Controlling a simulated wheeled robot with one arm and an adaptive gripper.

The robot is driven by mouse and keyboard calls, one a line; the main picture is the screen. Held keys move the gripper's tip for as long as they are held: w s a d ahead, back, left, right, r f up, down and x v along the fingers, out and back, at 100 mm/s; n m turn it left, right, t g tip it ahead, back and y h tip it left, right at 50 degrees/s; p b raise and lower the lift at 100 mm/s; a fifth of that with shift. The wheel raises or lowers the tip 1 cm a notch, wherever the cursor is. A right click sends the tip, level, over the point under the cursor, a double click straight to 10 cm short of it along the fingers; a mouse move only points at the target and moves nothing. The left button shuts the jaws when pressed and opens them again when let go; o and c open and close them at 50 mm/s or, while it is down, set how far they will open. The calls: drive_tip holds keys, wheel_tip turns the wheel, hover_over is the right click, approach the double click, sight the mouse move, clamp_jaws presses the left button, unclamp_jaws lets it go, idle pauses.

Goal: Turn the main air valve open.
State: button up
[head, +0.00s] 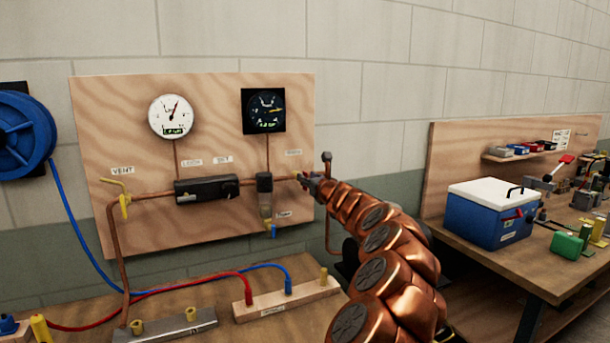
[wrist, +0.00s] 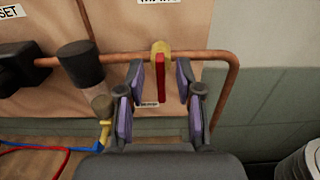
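The main air valve shows in the wrist view as a brass body (wrist: 160,49) on the horizontal copper pipe, with a red lever (wrist: 161,80) hanging straight down, across the pipe line. A partly cropped label sits above it. My gripper (wrist: 167,78) is open, with one finger on each side of the lever and a visible gap on both sides. In the head view my gripper (head: 311,182) is at the right end of the pipe, by the board, and hides most of the valve. Only a bit of brass (head: 298,176) shows there.
The plywood board (head: 110,140) also carries two gauges (head: 171,116), a black regulator (head: 206,189), a yellow vent valve (head: 122,198) and a filter (wrist: 86,72) left of my gripper. The pipe bends down at the right (wrist: 232,85). A bench with a blue cooler (head: 490,218) stands to the right.

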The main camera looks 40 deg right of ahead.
drive_tip(key=shift+p+x, duration=0.3)
drive_tip(key=shift+x, duration=0.65)
drive_tip(key=shift+w+d, duration=0.15)
drive_tip(key=shift+w, duration=0.25)
drive_tip(key=shift+c, duration=0.3)
clamp_jaws()
